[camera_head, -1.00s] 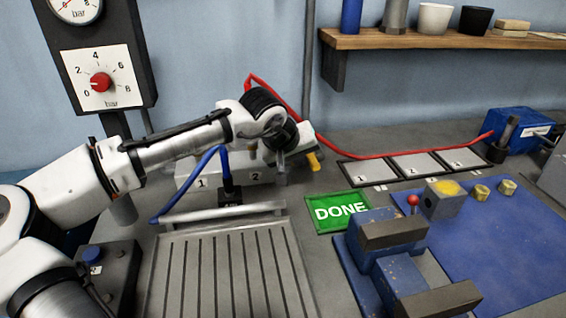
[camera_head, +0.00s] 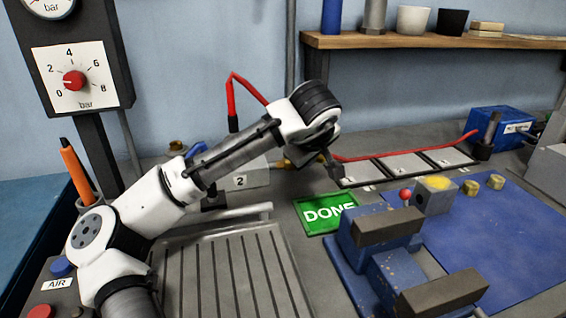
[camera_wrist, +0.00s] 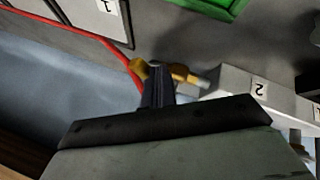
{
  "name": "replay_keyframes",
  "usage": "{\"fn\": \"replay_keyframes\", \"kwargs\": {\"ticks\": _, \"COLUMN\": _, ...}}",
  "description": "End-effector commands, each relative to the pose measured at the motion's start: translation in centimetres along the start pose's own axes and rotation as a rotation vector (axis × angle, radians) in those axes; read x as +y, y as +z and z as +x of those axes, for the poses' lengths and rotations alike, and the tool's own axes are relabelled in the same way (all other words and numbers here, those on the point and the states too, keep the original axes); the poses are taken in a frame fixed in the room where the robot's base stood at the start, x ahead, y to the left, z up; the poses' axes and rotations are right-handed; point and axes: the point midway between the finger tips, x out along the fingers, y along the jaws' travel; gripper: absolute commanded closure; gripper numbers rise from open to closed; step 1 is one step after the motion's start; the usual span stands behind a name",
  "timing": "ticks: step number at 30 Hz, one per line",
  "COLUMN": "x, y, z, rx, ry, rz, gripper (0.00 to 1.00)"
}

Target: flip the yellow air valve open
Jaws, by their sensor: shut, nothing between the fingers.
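The yellow air valve shows in the wrist view, with a yellow handle end (camera_wrist: 138,67) and a brass-coloured body (camera_wrist: 180,72) on a short metal pipe from the pale block (camera_wrist: 238,85). In the head view only a bit of yellow (camera_head: 291,162) shows behind my wrist, so the handle's angle is hard to tell. My gripper (camera_wrist: 157,72) is shut and empty, its tips right at the valve between handle end and body. I cannot tell whether they touch it. In the head view my gripper (camera_head: 334,171) points down at the right of the block.
A red hose (camera_head: 400,153) runs along the back past numbered grey plates (camera_head: 405,165). A green DONE sign (camera_head: 318,225), a blue vise (camera_head: 352,262) and a slotted plate (camera_head: 225,280) lie in front. A shelf (camera_head: 430,42) hangs above right.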

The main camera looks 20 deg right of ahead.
Motion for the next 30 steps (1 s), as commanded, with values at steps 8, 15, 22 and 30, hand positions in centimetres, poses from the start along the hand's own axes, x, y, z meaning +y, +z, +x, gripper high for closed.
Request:
{"fn": "replay_keyframes", "kwargs": {"ticks": 8, "x": 1.2, "y": 0.3, "z": 0.5, "rx": -0.004, "ry": 0.003, "rz": 0.002, "gripper": 1.00}}
{"fn": "replay_keyframes", "kwargs": {"ticks": 15, "x": 1.5, "y": 0.3, "z": 0.7, "rx": -0.003, "ry": 0.001, "rz": 0.002, "gripper": 1.00}}
{"fn": "replay_keyframes", "kwargs": {"ticks": 22, "x": 1.6, "y": 0.3, "z": 0.7, "rx": -0.002, "ry": 0.001, "rz": 0.003, "gripper": 1.00}}
{"fn": "replay_keyframes", "kwargs": {"ticks": 30, "x": 1.6, "y": 0.3, "z": 0.7, "rx": -0.002, "ry": 0.001, "rz": 0.003, "gripper": 1.00}}
